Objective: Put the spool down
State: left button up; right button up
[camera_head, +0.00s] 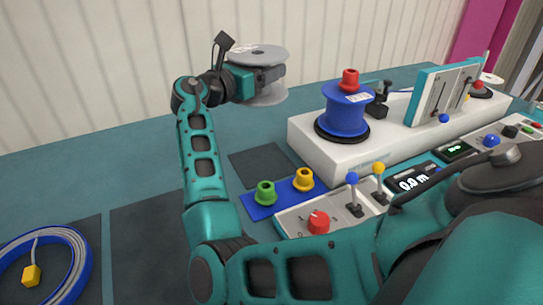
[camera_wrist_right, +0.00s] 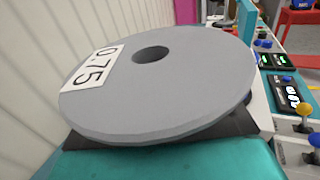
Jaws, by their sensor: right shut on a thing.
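The spool (camera_head: 258,54) is grey with wide round flanges, seen against the wall in the head view, above the back of the table. It fills much of the right wrist view (camera_wrist_right: 165,85), with a dark centre hole and a white label reading 0.75. My right gripper (camera_head: 270,76) is shut on the spool between its flanges and holds it clear of the tabletop. The upper flange looks about level in the head view. The lower flange is partly hidden by the gripper. My left gripper is not in view.
A blue spool (camera_head: 346,112) with a red cap (camera_head: 349,79) stands on the white machine (camera_head: 312,143). Green (camera_head: 265,193) and yellow (camera_head: 303,180) caps sit on a blue mat. A dark square pad (camera_head: 262,164) lies bare. A blue cable coil (camera_head: 78,262) lies front left.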

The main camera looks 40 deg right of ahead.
jog(key=shift+w+d, duration=0.1)
jog(key=shift+d, duration=0.2)
jog(key=b, duration=0.4)
send_over(267, 160)
notch_tip(267, 160, down, 15)
jog(key=shift+f, duration=0.5)
notch_tip(267, 160, down, 4)
jog(key=shift+r+b, duration=0.2)
jog(key=shift+b, duration=0.25)
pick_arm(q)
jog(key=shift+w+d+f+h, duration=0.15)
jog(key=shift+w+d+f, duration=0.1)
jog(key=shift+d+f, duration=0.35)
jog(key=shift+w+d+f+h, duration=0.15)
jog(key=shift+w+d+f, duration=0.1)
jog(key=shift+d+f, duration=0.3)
pick_arm(e)
jog(key=shift+f, duration=0.15)
jog(key=shift+f, duration=0.15)
jog(key=o, duration=1.6)
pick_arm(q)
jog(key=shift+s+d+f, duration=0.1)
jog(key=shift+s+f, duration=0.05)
pick_arm(e)
jog(key=shift+o, duration=0.2)
